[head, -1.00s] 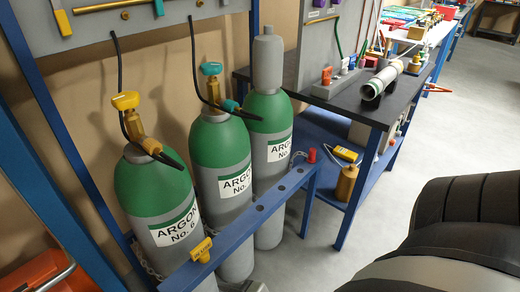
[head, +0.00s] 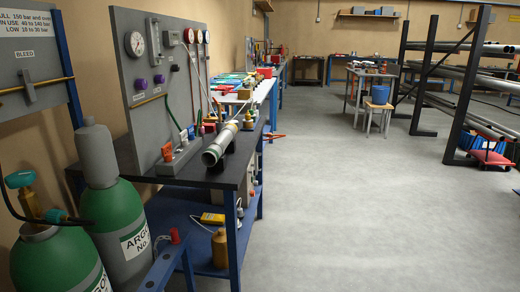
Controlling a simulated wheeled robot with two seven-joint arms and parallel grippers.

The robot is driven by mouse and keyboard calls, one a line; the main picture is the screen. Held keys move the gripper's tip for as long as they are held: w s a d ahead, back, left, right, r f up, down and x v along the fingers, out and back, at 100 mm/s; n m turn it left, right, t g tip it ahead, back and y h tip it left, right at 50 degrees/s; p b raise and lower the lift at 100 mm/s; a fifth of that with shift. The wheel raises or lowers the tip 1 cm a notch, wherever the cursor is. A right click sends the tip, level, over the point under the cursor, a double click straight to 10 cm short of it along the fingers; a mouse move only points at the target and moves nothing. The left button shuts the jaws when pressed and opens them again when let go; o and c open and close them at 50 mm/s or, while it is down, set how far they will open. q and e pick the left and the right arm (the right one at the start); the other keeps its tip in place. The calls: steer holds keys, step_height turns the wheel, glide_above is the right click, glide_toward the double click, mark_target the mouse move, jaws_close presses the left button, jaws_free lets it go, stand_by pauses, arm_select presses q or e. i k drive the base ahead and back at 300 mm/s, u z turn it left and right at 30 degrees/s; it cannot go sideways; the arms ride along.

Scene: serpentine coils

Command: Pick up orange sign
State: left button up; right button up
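I cannot make out a clear orange sign in the head view. A small orange-red item (head: 274,135) shows low beside the far benches; it is too small to tell what it is. Neither of my grippers is in view.
Green argon cylinders (head: 113,215) stand at the left behind a blue rail. A dark bench (head: 200,172) holds a grey pipe (head: 220,144). Pipe racks (head: 455,85), a red trolley (head: 488,158) and a stool with a blue bucket (head: 378,95) stand farther right. The grey floor (head: 350,220) between is clear.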

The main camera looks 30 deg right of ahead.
mark_target(166, 151)
steer(key=z, duration=0.45)
steer(key=k, duration=0.65)
steer(key=z, duration=0.9)
steer(key=i, duration=0.75)
steer(key=z, duration=0.65)
steer(key=i, duration=0.95)
steer(key=u, duration=0.35)
